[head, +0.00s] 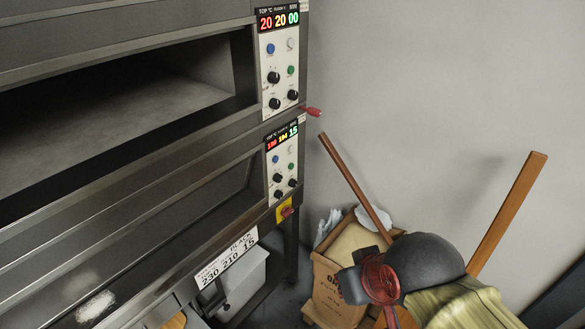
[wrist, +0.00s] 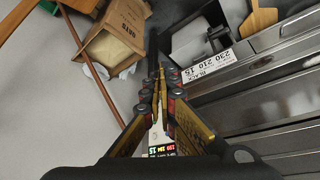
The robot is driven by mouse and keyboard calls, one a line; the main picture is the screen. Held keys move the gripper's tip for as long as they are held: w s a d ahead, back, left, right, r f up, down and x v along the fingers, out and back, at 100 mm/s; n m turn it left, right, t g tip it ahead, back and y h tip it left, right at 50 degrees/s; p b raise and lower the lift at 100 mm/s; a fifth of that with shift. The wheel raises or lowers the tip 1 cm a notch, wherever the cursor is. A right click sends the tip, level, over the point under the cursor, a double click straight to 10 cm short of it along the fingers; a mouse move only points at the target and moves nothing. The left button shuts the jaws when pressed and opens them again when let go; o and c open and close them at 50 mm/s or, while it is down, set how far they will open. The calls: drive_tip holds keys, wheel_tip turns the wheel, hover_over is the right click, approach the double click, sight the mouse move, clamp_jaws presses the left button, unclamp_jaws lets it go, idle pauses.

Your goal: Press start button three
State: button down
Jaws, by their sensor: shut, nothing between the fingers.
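The oven's upper control panel (head: 279,68) shows 20 20 00 above a blue button, a pale button, a green button (head: 291,70) and black knobs. The lower control panel (head: 283,165) shows a similar layout, with its own small green button (head: 291,166). I cannot read any label marking button three. In the wrist view, my gripper (wrist: 159,72) is shut and empty, its yellow fingers meeting at the tips. In the head view the fingertips cannot be made out.
A placard (head: 226,262) hangs below the lower deck. A yellow plate with a red knob (head: 284,210) sits under the lower panel. A red handle (head: 313,112) juts from the oven's corner. A paper sack (head: 328,290) and wooden poles (head: 508,212) stand by the wall.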

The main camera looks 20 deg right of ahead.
idle(0.7)
wheel_tip(320, 180, down, 10)
drive_tip(key=w+d+g+b, duration=0.1)
drive_tip(key=w+g+b, duration=0.1)
drive_tip(key=g+b, duration=0.15)
drive_tip(key=w+d+f+m+t+h+b, duration=0.1)
drive_tip(key=w+d+f+m+t+b, duration=0.25)
drive_tip(key=w+f, duration=1.15)
drive_tip(key=w+d+f+m+t+b, duration=0.15)
drive_tip(key=w+d+f+b, duration=0.35)
drive_tip(key=w+f, duration=1)
drive_tip(key=w+d+r+m+t+h, duration=0.1)
drive_tip(key=w+d+r+t, duration=0.15)
drive_tip(key=w, duration=0.45)
drive_tip(key=w+d+r+m+t, duration=0.1)
drive_tip(key=w+r+t, duration=0.25)
drive_tip(key=w, duration=0.45)
drive_tip(key=w+r+m+t, duration=0.1)
drive_tip(key=w+r+t, duration=0.1)
drive_tip(key=r, duration=0.6)
drive_tip(key=w+r+m+t+h, duration=0.1)
drive_tip(key=r+t, duration=0.3)
drive_tip(key=r, duration=0.4)
drive_tip(key=shift+w+p, duration=0.4)
drive_tip(key=shift+w, duration=0.05)
